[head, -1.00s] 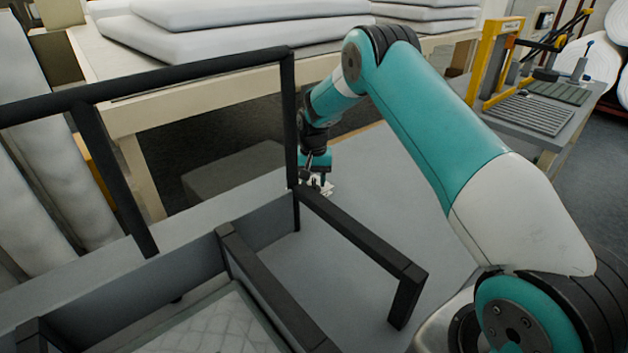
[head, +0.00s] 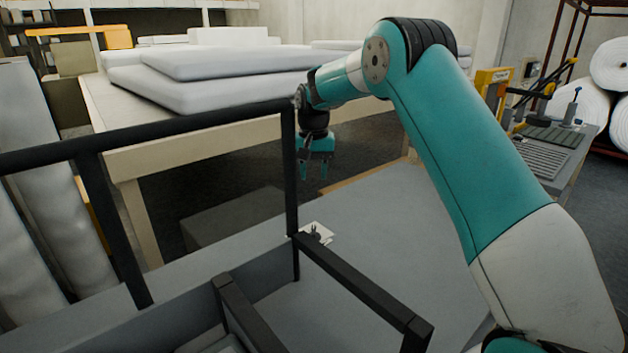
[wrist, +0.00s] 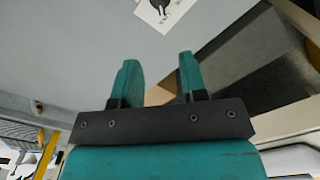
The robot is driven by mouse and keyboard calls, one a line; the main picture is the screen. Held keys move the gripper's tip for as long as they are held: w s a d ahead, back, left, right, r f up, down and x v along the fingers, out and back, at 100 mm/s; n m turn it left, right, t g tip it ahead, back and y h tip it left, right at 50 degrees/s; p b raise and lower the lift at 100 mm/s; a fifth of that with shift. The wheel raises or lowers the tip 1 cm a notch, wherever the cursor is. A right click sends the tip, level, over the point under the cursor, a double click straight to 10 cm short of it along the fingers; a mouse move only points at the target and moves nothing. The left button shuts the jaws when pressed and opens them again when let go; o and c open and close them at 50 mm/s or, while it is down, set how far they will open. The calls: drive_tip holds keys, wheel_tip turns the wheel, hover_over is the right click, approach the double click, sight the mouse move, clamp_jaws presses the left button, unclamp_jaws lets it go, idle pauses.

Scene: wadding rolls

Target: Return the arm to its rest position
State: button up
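My gripper (head: 314,172) hangs with its fingers pointing down, raised above the grey surface and in front of the long table in the head view. In the wrist view my gripper (wrist: 159,78) shows two teal fingers spread apart with nothing between them. A small dark item lies on a white card (head: 322,236) on the grey surface, below and apart from the fingers. The card (wrist: 146,14) also shows at the top edge of the wrist view, with the dark item partly cut off.
A black rail frame (head: 292,180) stands close left of my gripper. A long table (head: 140,158) with stacked white pads (head: 225,62) is behind. A bench with a yellow press (head: 492,88) is at right, near white rolls (head: 612,65). The grey surface (head: 380,215) is largely clear.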

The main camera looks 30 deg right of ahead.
idle(0.4)
drive_tip(key=s+a+n+t, duration=0.1)
drive_tip(key=s+a+n, duration=0.1)
drive_tip(key=s, duration=0.7)
drive_tip(key=s+a+n+t, duration=0.1)
drive_tip(key=s+a+n, duration=0.1)
drive_tip(key=s, duration=0.8)
drive_tip(key=s+a+n, duration=0.2)
drive_tip(key=s, duration=0.8)
drive_tip(key=shift+a+t, duration=0.35)
drive_tip(key=shift+t, duration=0.05)
drive_tip(key=s+a+r+n+g+y+p, duration=0.2)
drive_tip(key=s+a+r+n+y+p, duration=0.2)
drive_tip(key=s+a+r+n, duration=0.3)
drive_tip(key=s+a+r+p, duration=0.1)
drive_tip(key=s+a+r, duration=0.2)
drive_tip(key=a+r, duration=0.2)
drive_tip(key=shift+a+r+g, duration=0.3)
drive_tip(key=shift+a+g, duration=0.1)
drive_tip(key=shift+a, duration=0.55)
drive_tip(key=shift+s, duration=0.1)
